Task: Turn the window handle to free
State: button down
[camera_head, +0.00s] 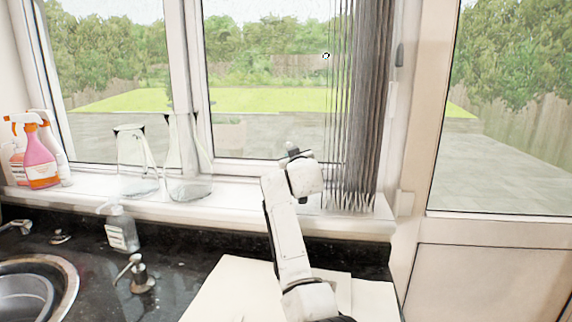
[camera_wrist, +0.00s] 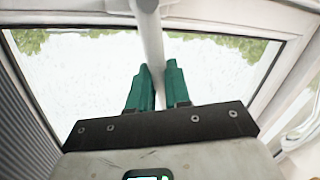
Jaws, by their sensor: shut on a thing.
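In the wrist view, the white window handle (camera_wrist: 151,38) is a pale bar that comes down from the white window frame (camera_wrist: 70,18) at the top of the picture. My gripper (camera_wrist: 157,82) has two green fingers, one on each side of the handle's lower part, and is shut on it. The handle's end between the fingers is partly hidden. In the head view, my white arm reaches up in front of the window (camera_head: 265,100). It hides the fingers and the handle there.
Two clear glass vessels (camera_head: 137,165) (camera_head: 187,170) and spray bottles (camera_head: 40,155) stand on the sill left of my arm. A grey gathered blind (camera_head: 362,100) hangs to the right. Below are a soap bottle (camera_head: 121,232), a tap (camera_head: 136,275), a sink (camera_head: 68,280) and a pale board (camera_head: 225,290).

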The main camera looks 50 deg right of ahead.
jog(key=shift+w+a+r+t, duration=0.15)
jog(key=shift+a+r+t, duration=0.15)
jog(key=shift+r, duration=0.3)
jog(key=c, duration=1.4)
grip_release()
jog(key=shift+c, duration=0.2)
jog(key=shift+o, duration=0.7)
jog(key=shift+a, duration=0.2)
jog(key=shift+o, duration=1)
jog(key=shift+d+f, duration=0.2)
jog(key=shift+f, duration=0.1)
jog(key=p+v, duration=0.5)
jog(key=v, duration=0.5)
jog(key=shift+s+a, duration=0.3)
